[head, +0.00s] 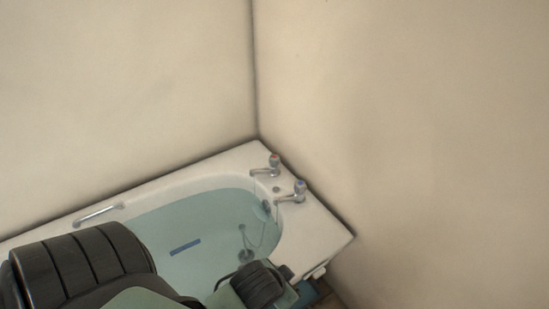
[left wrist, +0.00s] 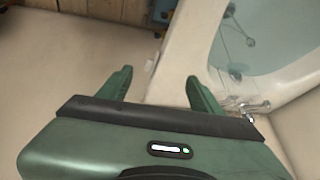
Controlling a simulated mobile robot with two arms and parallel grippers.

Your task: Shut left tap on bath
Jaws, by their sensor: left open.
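The bath (head: 330,240) stands in the corner with two taps at its far right end. The left tap (head: 274,164) has a reddish top; the right tap (head: 298,190) has a blue top. A thin pale line hangs below each spout. My left arm comes in from the lower left in the head view, its hand low in front of the bath. My right gripper is out of view.
Bluish water (head: 205,215) fills the bath, with a blue strip (head: 185,247) and a plug chain in it. A grab handle (head: 98,214) is on the far rim. Walls stand close behind and right of the taps.

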